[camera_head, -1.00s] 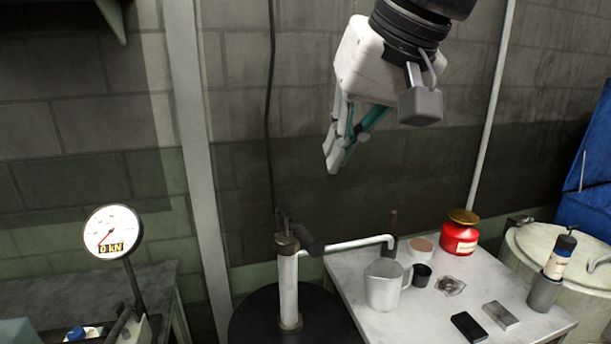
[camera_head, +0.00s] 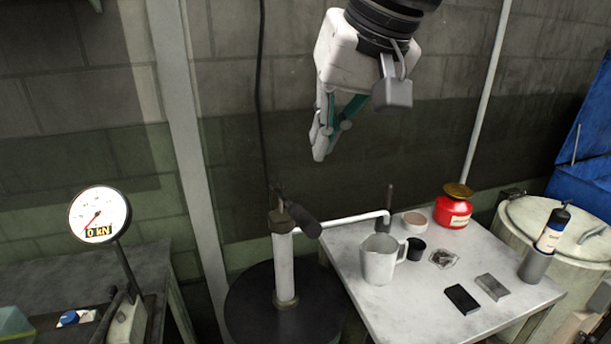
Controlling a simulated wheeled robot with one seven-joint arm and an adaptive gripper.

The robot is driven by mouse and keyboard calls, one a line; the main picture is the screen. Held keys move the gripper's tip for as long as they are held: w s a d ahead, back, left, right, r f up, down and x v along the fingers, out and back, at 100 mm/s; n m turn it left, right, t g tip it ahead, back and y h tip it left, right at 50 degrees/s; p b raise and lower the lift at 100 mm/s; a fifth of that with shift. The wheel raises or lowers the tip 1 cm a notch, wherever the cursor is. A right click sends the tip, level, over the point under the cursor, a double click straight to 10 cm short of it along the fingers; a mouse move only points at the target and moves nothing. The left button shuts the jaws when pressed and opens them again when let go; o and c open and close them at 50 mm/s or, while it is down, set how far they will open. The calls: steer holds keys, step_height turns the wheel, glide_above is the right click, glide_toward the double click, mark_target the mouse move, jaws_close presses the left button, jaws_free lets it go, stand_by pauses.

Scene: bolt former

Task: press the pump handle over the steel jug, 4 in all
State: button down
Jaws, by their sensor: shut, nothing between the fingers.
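The pump (camera_head: 284,268) is a pale upright cylinder on a dark round drum, with a thin white spout reaching right. Its handle (camera_head: 303,220) is a dark thick grip at the pump's top, tilted down to the right. The steel jug (camera_head: 379,262) stands upright on the pale table, with the spout's end above or just behind its rim. My gripper (camera_head: 319,152) is shut and empty. It hangs pointing down in the air above the handle, clearly apart from it.
On the table (camera_head: 400,305) stand a dark cup (camera_head: 416,249), a round pinkish dish (camera_head: 413,223), a red can (camera_head: 453,208) and two small blocks. A dial gauge (camera_head: 99,214) reading 0 kN stands at left. A lidded pale drum (camera_head: 545,230) is at right.

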glide_toward(291, 205)
steer(key=w, duration=0.1)
steer(key=shift+s+d+f, duration=0.1)
steer(key=shift+s+f, duration=0.15)
steer(key=shift+f, duration=0.6)
steer(key=shift+s+d+f, duration=0.1)
steer(key=shift+s+f, duration=0.15)
steer(key=shift+f, duration=0.6)
steer(key=shift+f+b, duration=0.15)
steer(key=shift+b, duration=0.3)
